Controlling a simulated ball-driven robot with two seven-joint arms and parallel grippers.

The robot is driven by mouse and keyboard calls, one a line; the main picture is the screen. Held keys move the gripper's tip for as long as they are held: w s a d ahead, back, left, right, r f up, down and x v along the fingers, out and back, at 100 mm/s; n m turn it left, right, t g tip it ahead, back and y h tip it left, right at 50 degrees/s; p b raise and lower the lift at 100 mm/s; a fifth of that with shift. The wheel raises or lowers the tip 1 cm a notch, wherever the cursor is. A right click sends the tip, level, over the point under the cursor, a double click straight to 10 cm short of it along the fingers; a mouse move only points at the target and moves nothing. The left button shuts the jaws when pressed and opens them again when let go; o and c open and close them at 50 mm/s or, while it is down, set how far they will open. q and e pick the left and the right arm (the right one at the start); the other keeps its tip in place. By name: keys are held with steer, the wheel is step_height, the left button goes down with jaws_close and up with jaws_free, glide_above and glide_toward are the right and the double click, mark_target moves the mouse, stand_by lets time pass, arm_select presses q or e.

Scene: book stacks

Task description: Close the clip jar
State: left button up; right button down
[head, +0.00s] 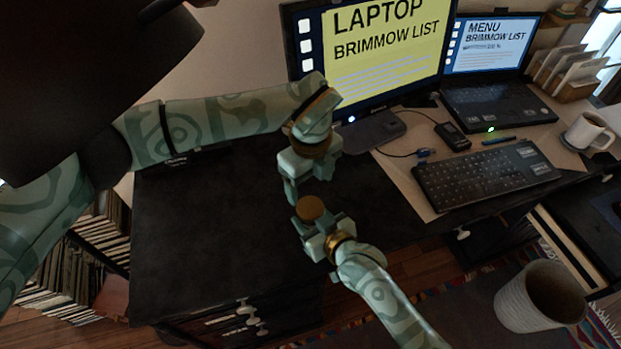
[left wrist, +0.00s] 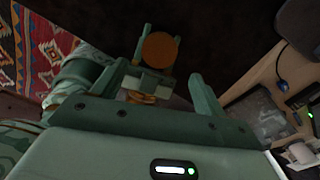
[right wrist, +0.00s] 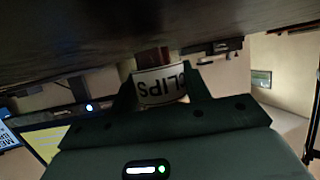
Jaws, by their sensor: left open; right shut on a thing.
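The clip jar (right wrist: 160,86) is between the fingers of my right gripper (head: 316,228), which is shut on it. In the right wrist view its white "CLIPS" label reads upside down. In the head view its round orange-brown top (head: 310,208) faces up; I cannot tell whether this is a lid lying flat or how firmly it sits. The disc also shows in the left wrist view (left wrist: 159,50). My left gripper (head: 307,188) is open and empty, just beyond and above the jar. The jar's body is mostly hidden in the head view.
The black desk (head: 215,240) has clear room left of the grippers. A keyboard (head: 487,175), a monitor (head: 385,50), a laptop (head: 490,100) and a mug (head: 588,132) stand to the right. A ribbed cup (head: 520,305) is at the lower right.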

mark_target(311, 207)
arm_select(q)
step_height(311, 207, down, 8)
steer(key=shift+r, duration=0.1)
stand_by(0.4)
steer(key=c, duration=1)
steer(key=shift+m, duration=1)
steer(key=o, duration=1.2)
step_height(311, 207, up, 8)
steer(key=shift+f, duration=0.25)
